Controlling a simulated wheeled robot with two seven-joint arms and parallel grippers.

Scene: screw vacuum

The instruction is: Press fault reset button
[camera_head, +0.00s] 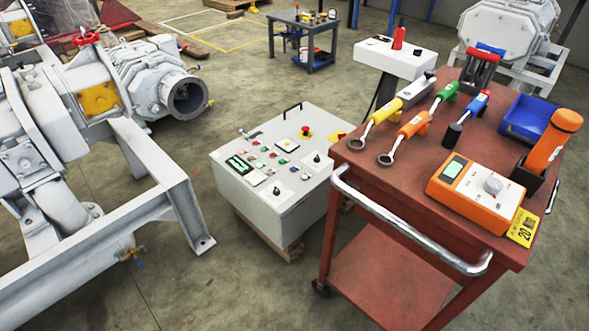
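The control box (303,219) is a light grey cabinet with a sloping top panel, standing low on the floor in the middle of the view. Its panel carries a green-lit display (240,164), several small coloured buttons (264,147), black rotary knobs (276,190) and a red mushroom button (306,132). The labels are too small to read, so I cannot tell which button is fault reset. Neither of my grippers is in view, and nothing touches the panel.
A red tool cart (400,190) with a chrome handle (400,222) stands right of the box, bearing wrenches and an orange meter (475,192). A large grey pump (120,80) on a steel frame (150,165) fills the left. Bare floor lies between frame and box.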

